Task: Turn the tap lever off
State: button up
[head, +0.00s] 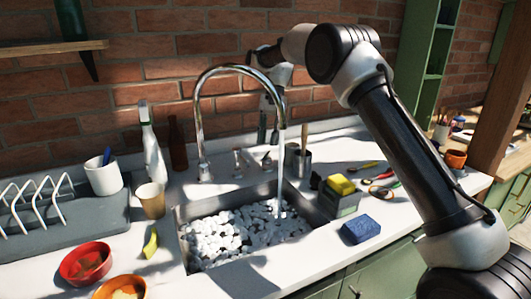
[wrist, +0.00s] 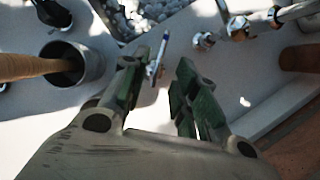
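The tall chrome tap (head: 200,110) arches over the sink, and a stream of water (head: 281,170) runs from its spout. A small lever (head: 267,160) stands on the counter behind the sink. In the wrist view a slim lever with blue on it (wrist: 158,55) shows just beyond my fingertips, nearer the left finger. My gripper (wrist: 158,82) is open and empty, with dark green finger pads apart. In the head view my gripper (head: 268,130) hangs behind the spout, above the lever, partly hidden by the tap. Whether a finger touches the lever I cannot tell.
The sink (head: 180,222) holds many white pebbles. A grey cup with a wooden handle (wrist: 88,62) stands left of my fingers in the wrist view. A brown bottle (head: 177,145) and a white spray bottle (head: 152,150) stand behind. A blue sponge (head: 360,229) lies at the front.

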aim_at(266, 154)
jog(key=x, duration=0.5)
jog(key=shift+s+f, duration=0.1)
jog(key=shift+f, duration=0.15)
grip_shut()
jog(key=shift+m, duration=0.3)
jog(key=m+y, duration=0.1)
jog(key=m, duration=0.2)
jog(key=shift+a+t, duration=0.2)
jog(key=shift+t, duration=0.2)
jog(key=shift+w+a+m+t+y, duration=0.1)
jog(key=shift+m+t+y, duration=0.15)
jog(key=shift+m, duration=0.55)
jog(key=shift+w+m+t+y, duration=0.15)
jog(key=shift+m+t+y, duration=0.05)
jog(key=shift+m, duration=0.6)
jog(key=shift+w+a+m+t+y, duration=0.1)
jog(key=shift+m+t+y, duration=0.15)
jog(key=shift+m, duration=0.55)
